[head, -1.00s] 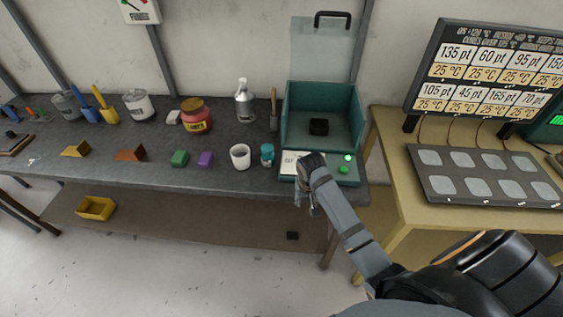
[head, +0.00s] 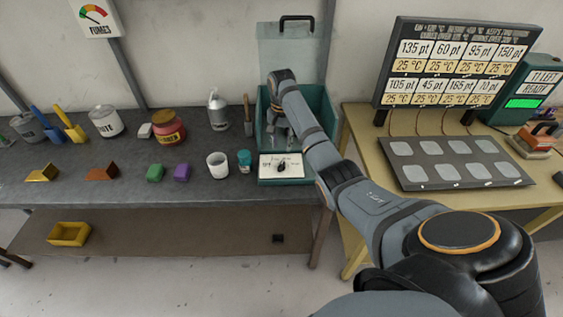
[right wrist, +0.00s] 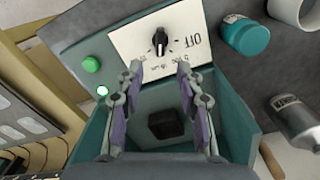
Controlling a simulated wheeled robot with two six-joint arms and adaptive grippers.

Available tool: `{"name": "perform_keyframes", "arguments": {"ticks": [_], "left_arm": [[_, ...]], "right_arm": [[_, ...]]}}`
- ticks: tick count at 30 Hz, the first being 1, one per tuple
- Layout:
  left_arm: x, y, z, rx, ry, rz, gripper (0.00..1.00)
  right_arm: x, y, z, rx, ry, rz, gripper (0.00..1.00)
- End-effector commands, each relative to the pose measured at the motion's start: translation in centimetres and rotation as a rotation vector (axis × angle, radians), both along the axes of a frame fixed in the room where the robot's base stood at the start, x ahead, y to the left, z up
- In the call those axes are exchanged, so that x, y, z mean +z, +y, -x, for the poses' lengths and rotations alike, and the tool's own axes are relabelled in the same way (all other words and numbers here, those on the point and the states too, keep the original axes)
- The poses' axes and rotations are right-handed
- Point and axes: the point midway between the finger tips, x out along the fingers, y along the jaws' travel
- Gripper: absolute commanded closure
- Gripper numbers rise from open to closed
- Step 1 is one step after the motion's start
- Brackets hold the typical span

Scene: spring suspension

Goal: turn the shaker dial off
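The shaker is a teal box (head: 263,112) with its lid (head: 285,50) raised. Its white front panel (head: 266,172) bears a black dial (head: 282,167). In the right wrist view the dial (right wrist: 160,43) stands clear of the fingers, with the word OFF to its right in that picture. Its pointer lies roughly upright in the picture, not toward OFF. A green button (right wrist: 91,64) and a bright lamp (right wrist: 102,91) are beside the panel. My right gripper (right wrist: 159,76) is open and empty over the box, which contains a dark block (right wrist: 166,124). My left gripper is out of view.
A white cup (head: 217,166) and a teal-capped jar (head: 244,161) stand left of the panel. A spray bottle (head: 217,110) is behind them. A yellow table (head: 360,180) with a pad and display adjoins at the right.

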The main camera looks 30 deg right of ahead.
Motion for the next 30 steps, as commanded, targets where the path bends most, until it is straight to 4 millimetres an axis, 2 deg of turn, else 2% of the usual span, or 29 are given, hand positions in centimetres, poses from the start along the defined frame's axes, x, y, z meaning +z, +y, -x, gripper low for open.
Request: {"name": "perform_keyframes", "arguments": {"ticks": [9,15,26,30], "left_arm": [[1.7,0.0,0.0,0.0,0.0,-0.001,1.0],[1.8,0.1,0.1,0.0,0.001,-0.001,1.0],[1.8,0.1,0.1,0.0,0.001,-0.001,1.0],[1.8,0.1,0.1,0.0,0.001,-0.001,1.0]], "right_arm": [[-6.3,0.1,0.1,0.001,0.004,-0.001,0.63],[-9.2,0.1,0.1,0.002,0.001,0.0,0.63],[-9.9,0.0,0.0,0.003,-0.001,0.001,0.65],[-9.8,0.0,0.0,0.003,-0.001,0.001,0.84]]}}
